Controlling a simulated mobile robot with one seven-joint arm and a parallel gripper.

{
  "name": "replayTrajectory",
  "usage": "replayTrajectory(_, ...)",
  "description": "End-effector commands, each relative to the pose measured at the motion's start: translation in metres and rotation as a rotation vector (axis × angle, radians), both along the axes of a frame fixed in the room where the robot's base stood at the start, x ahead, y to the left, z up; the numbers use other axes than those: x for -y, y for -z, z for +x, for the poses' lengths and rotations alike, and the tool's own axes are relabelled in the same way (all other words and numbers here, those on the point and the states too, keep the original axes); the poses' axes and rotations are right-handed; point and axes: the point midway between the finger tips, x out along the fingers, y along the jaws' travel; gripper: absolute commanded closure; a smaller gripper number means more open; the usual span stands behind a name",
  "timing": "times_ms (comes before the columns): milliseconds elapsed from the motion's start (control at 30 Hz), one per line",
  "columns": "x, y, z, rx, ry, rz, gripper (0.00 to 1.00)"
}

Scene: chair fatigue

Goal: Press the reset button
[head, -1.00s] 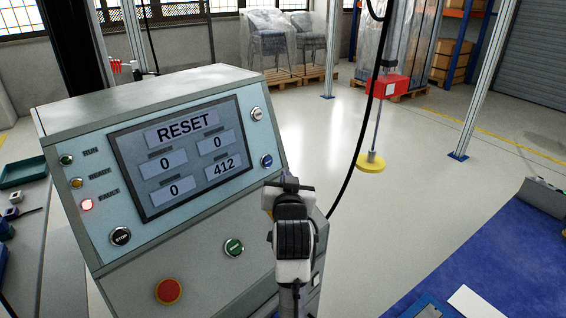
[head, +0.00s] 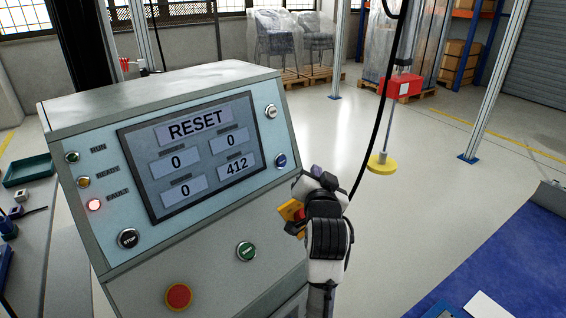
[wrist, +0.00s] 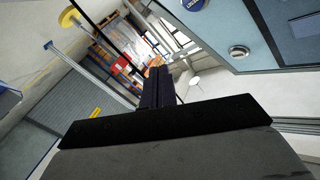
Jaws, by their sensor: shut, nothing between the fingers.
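The control panel (head: 230,210) stands at left with a lit screen (head: 190,160) reading RESET. A blue button (head: 281,160) sits right of the screen; its lettering is too small to read in the head view. It also shows at the top edge of the wrist view (wrist: 193,4), partly cut off. A pale button (head: 271,111) sits above it and shows in the wrist view (wrist: 238,51). My gripper (wrist: 158,72) is shut and empty, its dark fingers together. In the head view it is near the panel's right edge, below the blue button, apart from it in the wrist view.
The panel also bears a black stop button (head: 128,238), a green start button (head: 246,251) and a red button (head: 179,296). A red fault lamp (head: 94,205) is lit. A blue mat (head: 480,270) lies lower right.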

Motion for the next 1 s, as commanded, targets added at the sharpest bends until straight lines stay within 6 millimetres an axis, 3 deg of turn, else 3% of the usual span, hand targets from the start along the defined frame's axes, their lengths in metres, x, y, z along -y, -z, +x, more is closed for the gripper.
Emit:
replayTrajectory(600,-0.054,0.018,0.048,-0.001,-0.002,-0.001,1.0)
replayTrajectory(1000,-0.062,0.021,0.056,0.001,0.0,-0.001,1.0)
